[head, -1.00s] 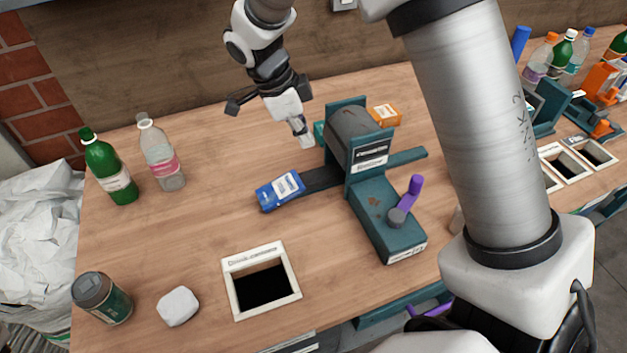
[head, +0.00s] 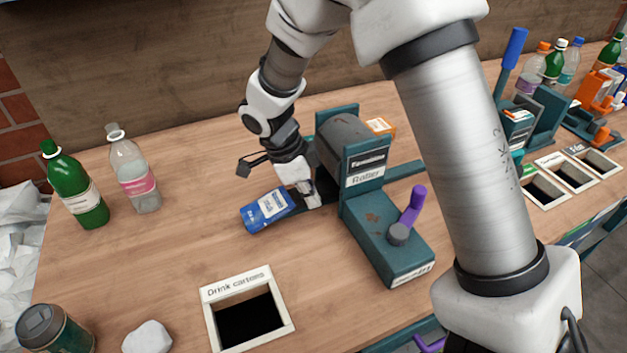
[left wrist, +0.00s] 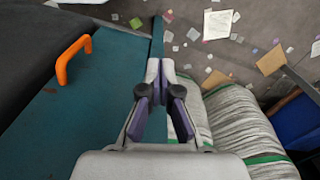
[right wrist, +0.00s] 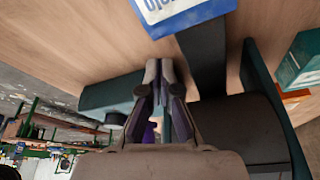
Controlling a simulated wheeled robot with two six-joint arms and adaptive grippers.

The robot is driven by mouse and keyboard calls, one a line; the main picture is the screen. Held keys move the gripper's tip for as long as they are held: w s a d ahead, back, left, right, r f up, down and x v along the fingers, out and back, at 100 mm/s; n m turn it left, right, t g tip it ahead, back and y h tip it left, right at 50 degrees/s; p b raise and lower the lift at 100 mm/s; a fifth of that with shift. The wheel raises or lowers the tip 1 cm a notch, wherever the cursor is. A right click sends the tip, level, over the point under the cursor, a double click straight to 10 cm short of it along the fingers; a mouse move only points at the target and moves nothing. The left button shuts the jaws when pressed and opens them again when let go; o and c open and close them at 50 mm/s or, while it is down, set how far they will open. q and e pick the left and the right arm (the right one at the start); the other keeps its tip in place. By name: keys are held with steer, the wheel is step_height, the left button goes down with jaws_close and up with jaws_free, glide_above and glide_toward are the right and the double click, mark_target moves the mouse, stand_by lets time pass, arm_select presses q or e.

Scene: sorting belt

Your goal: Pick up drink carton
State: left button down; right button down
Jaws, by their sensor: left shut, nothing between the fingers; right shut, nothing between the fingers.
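The blue and white drink carton (head: 268,210) lies flattened-looking at the left end of the dark strip of the roller. In the right wrist view the carton (right wrist: 180,12) shows at the top edge, beyond the fingertips. My right gripper (head: 313,202) is shut and empty, over the dark strip just right of the carton; whether it touches the strip is unclear. Its closed fingers also show in the right wrist view (right wrist: 160,68). My left gripper (left wrist: 160,68) is shut and empty in the left wrist view, away from the carton, and is not seen in the head view.
The teal roller (head: 385,235) with a purple crank stands right of the carton. A framed opening labelled "Drink cartons" (head: 290,328) is in front. Green (head: 78,190) and clear (head: 135,175) bottles stand left. An orange box (head: 379,125) is behind the roller.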

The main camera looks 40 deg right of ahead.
mark_target(287, 204)
steer(key=shift+w+a+r, duration=0.1)
steer(key=shift+w+a, duration=0.25)
steer(key=shift+a, duration=0.25)
steer(key=shift+w+a+r, duration=0.1)
steer(key=shift+w+a, duration=0.2)
steer(key=shift+a, duration=0.3)
steer(key=shift+d+f, duration=0.15)
steer(key=shift+w+a+r+p, duration=0.1)
steer(key=shift+w+a+p, duration=0.3)
steer(key=shift+a, duration=0.15)
steer(key=shift+w+a+r+p, duration=0.1)
steer(key=shift+w+a+p, duration=0.3)
steer(key=shift+a, duration=0.15)
steer(key=shift+w+a+f, duration=0.15)
steer(key=shift+a, duration=0.2)
steer(key=shift+d, duration=0.15)
